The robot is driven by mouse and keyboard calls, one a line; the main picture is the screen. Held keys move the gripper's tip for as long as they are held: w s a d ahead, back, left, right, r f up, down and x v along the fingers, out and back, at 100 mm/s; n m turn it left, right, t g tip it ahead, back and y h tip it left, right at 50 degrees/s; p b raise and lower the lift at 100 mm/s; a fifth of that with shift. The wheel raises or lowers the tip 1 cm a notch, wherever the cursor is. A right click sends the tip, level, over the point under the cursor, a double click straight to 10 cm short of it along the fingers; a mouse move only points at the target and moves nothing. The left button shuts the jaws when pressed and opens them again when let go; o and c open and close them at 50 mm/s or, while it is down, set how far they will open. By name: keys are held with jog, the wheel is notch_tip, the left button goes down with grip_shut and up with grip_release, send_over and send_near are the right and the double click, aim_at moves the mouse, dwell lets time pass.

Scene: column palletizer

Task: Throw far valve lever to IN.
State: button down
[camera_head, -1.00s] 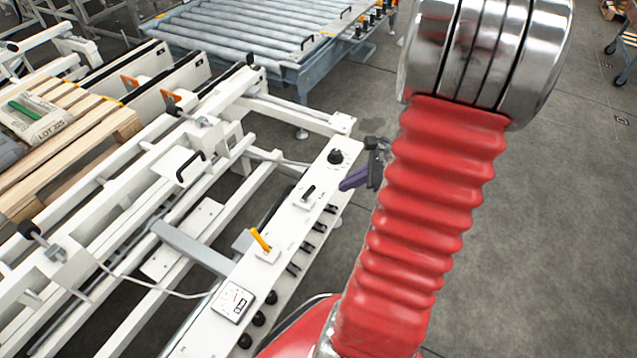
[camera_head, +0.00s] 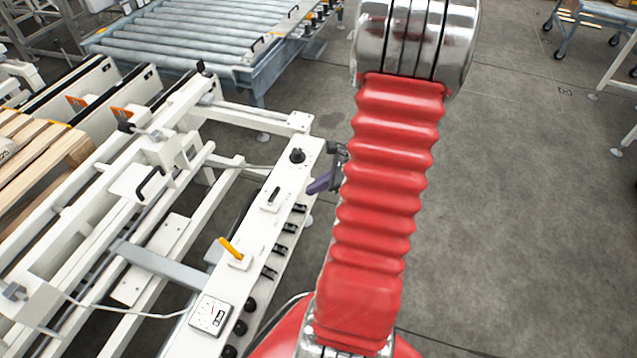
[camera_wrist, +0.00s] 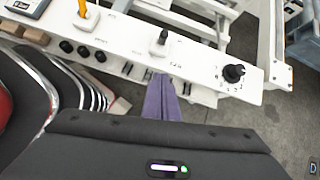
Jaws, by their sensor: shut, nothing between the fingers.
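A white control panel (camera_head: 236,278) runs along the front of the machine. A small dark-handled lever (camera_head: 272,196) stands on a white plate toward its far end, beyond the orange lever (camera_head: 231,247). The dark-handled lever also shows at top centre in the wrist view (camera_wrist: 162,38). I cannot read the markings beside it. My gripper (camera_head: 318,184) has purple fingers, shut and empty, at the panel's right edge beside this lever. In the wrist view the fingers (camera_wrist: 162,98) point toward the panel edge below the lever, apart from it.
A black knob (camera_head: 297,155) sits at the panel's far end, close to my gripper. A gauge (camera_head: 210,315) is at the near end. Several black fittings line the panel's right side. A roller conveyor (camera_head: 190,35) stands behind. Open floor (camera_head: 500,200) lies to the right.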

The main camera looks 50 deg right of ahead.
aim_at(274, 195)
jog(key=w+a+f, duration=0.3)
jog(key=w, duration=0.3)
jog(key=shift+w+a+f, duration=0.15)
jog(key=shift+w+a, duration=0.1)
jog(key=shift+w, duration=0.15)
dwell(0.4)
jog(key=shift+d, duration=0.1)
